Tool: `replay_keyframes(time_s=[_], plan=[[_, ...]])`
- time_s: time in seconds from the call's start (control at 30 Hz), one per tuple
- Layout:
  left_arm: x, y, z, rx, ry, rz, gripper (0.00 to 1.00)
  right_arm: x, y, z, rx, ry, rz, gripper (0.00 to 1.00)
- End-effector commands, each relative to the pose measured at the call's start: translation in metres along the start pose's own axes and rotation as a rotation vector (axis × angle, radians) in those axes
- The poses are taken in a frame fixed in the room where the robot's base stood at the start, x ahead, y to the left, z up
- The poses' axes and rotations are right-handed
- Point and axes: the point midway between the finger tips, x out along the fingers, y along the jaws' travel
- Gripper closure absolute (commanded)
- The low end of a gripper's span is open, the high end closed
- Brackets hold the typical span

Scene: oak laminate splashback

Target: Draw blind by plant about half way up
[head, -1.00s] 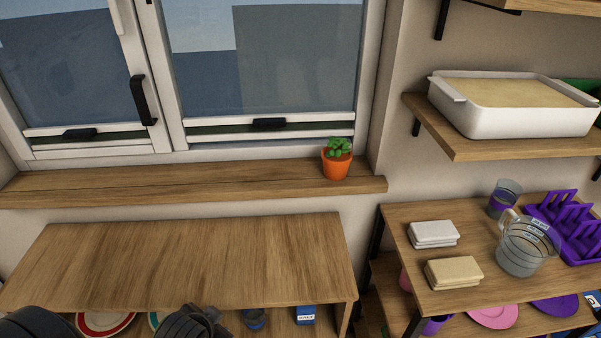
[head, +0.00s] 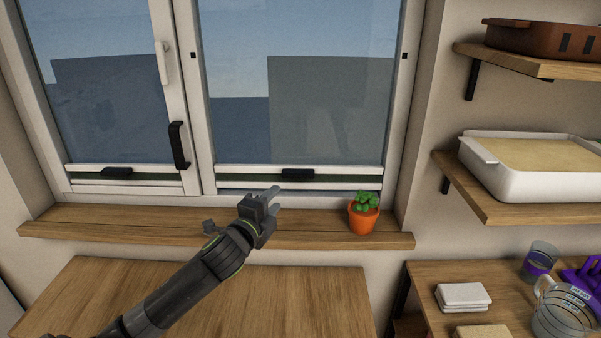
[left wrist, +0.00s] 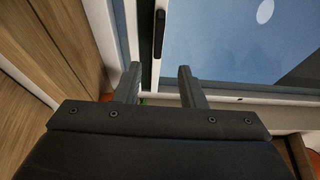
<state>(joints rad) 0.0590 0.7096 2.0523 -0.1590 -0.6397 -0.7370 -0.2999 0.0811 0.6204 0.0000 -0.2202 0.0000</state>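The plant (head: 364,213) stands in an orange pot at the right end of the sill. Behind it is the right window, whose blind has a pale bottom rail (head: 345,178) low in the frame, with a black tab (head: 298,174) on it. My left gripper (head: 275,199) is over the sill, left of the plant and a little below the tab, apart from it. In the left wrist view its two fingers (left wrist: 160,86) are apart with nothing gripped; the black tab (left wrist: 159,34) shows beyond them. My right gripper is not in view.
The left window has a similar rail with a black tab (head: 117,172) and a black handle (head: 179,146). The wooden sill (head: 120,222) is otherwise clear. A wooden worktop (head: 290,295) is below. Shelves with a white dish (head: 530,183) are at right.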

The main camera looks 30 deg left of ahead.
Motion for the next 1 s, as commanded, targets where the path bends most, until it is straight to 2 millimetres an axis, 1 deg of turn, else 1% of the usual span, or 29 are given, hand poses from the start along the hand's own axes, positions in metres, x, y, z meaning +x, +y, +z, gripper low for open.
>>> replay_keyframes(time_s=[0.5, 0.8, 1.0], plan=[[0.08, -0.001, -0.001, -0.008, -0.002, 0.003, 0.64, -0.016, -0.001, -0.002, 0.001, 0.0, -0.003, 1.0], [0.122, -0.001, 0.0, -0.008, -0.002, 0.003, 0.64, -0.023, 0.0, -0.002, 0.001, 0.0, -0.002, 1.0], [0.146, 0.0, 0.0, -0.008, -0.001, 0.004, 0.64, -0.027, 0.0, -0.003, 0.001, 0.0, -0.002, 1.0]])
